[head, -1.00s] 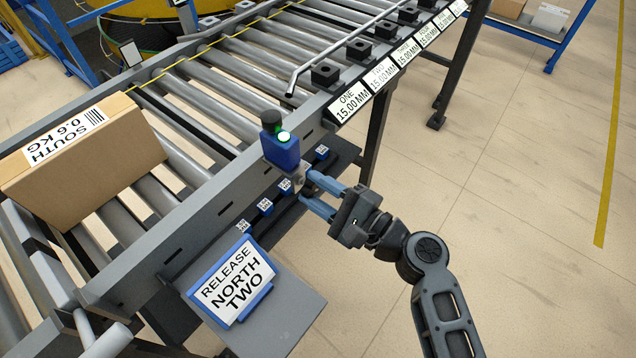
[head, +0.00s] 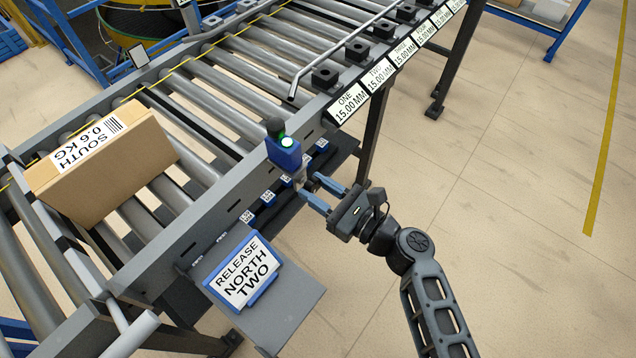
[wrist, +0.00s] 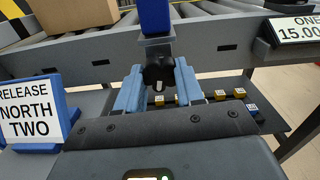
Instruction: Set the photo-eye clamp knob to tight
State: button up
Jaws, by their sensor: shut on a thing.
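The photo-eye is a blue block (head: 284,154) with a dark and green top and a bright lit spot, mounted on the conveyor's side rail. In the wrist view its blue body (wrist: 154,17) stands above a grey bracket (wrist: 157,47). Below the bracket is the dark round clamp knob (wrist: 158,76). My gripper (head: 309,189) is at the knob, and in the wrist view its blue fingers (wrist: 158,88) stand on both sides of it, shut on it. The knob's markings and setting cannot be read; in the head view it is mostly hidden.
A cardboard box (head: 108,168) marked SOUTH lies on the rollers. The RELEASE NORTH TWO sign (head: 243,277) stands on a grey shelf left of my gripper. Several small labelled blocks line the ledge under the rail (head: 225,212). Open floor (head: 530,180) lies to the right.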

jog(key=shift+m+p, duration=0.35)
jog(key=shift+m, duration=0.35)
jog(key=shift+f, duration=0.1)
jog(key=o, duration=1)
jog(key=shift+o, duration=0.2)
jog(key=v, duration=0.8)
jog(key=shift+b, duration=0.35)
